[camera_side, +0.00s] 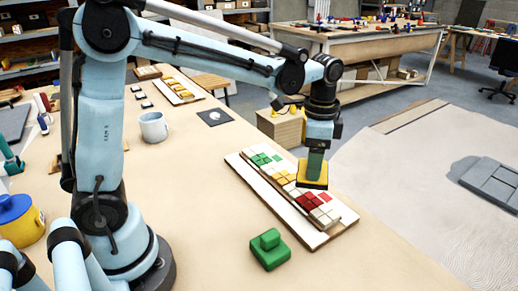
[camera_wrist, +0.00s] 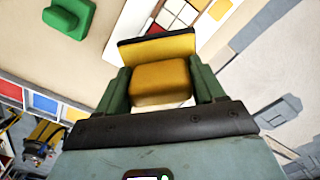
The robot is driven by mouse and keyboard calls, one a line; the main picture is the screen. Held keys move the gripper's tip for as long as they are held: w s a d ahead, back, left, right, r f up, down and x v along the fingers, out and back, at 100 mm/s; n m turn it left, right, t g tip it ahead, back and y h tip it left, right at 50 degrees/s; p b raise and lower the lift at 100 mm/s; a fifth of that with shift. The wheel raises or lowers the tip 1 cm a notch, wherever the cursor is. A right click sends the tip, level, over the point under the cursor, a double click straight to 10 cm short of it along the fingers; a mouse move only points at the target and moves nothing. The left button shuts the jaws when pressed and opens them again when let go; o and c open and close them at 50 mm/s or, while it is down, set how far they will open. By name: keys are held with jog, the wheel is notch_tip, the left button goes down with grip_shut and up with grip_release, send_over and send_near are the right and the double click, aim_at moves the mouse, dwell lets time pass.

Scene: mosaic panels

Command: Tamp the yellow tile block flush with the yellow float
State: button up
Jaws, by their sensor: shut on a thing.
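My gripper (camera_side: 315,164) is shut on the handle of the yellow float (camera_side: 312,181), whose flat yellow plate faces down with a dark edge. In the wrist view the green-lined fingers of my gripper (camera_wrist: 160,84) stand either side of the float's yellow handle (camera_wrist: 160,79). The float is over the mosaic panel (camera_side: 241,169), near its right edge, between yellow and red tiles; I cannot tell whether it touches. Yellow tiles (camera_side: 283,178) lie beside the float, mid-panel. Which tile block stands proud is too small to tell, and the float hides part of the panel.
A green float (camera_side: 269,250) rests on the bench in front of the panel. A grey mug (camera_side: 154,128), a dark square plate (camera_side: 214,117) and another tiled strip (camera_side: 177,87) lie farther back. A yellow pot with a blue lid (camera_side: 20,222) stands at left.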

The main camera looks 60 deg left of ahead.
jog(key=a, duration=0.9)
send_over(284, 177)
jog(key=shift+f, duration=2.75)
jog(key=shift+f, duration=0.8)
jog(key=shift+r, duration=0.1)
notch_tip(284, 177, up, 7)
dwell(0.6)
dwell(0.4)
